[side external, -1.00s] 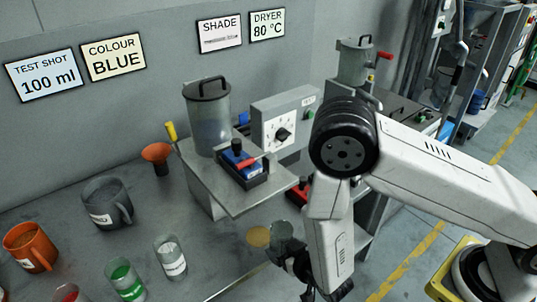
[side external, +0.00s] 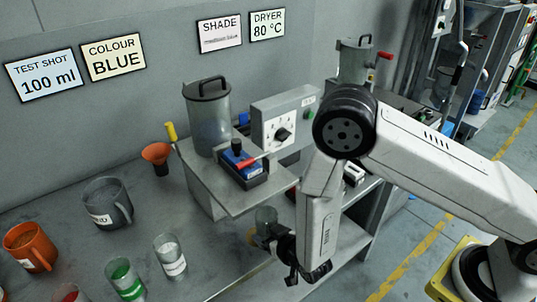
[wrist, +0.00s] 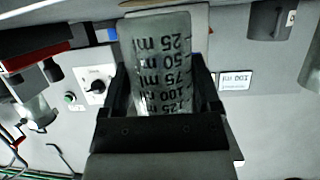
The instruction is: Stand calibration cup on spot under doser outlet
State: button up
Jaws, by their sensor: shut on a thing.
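The clear calibration cup (side external: 266,216) is held in my gripper (side external: 276,240), beneath the front of the doser shelf. In the wrist view the cup (wrist: 160,60) sits between both fingers (wrist: 163,88), its ml scale appearing upside down. In the side view the cup looks about upright. The tan round spot (side external: 254,239) is mostly hidden behind the cup and gripper; I cannot tell whether the cup touches it. The doser has a clear lidded hopper (side external: 208,122) and a blue block with a red lever (side external: 240,166). Its outlet is hidden under the shelf.
The metal shelf (side external: 232,200) overhangs the cup closely. A dial box (side external: 284,118) stands behind. On the bench are a grey jug (side external: 107,204), an orange jug (side external: 30,247), a clear cup (side external: 170,256), a green-filled cup (side external: 125,280) and an orange funnel (side external: 156,154).

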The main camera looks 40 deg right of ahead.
jog(key=shift+w, duration=1.85)
jog(key=shift+f, duration=0.5)
jog(key=o, duration=1)
jog(key=shift+o, duration=0.2)
jog(key=shift+s, duration=0.15)
jog(key=v, duration=0.7)
jog(key=shift+s, duration=0.3)
jog(key=shift+w+d+r, duration=0.1)
jog(key=shift+r, duration=0.05)
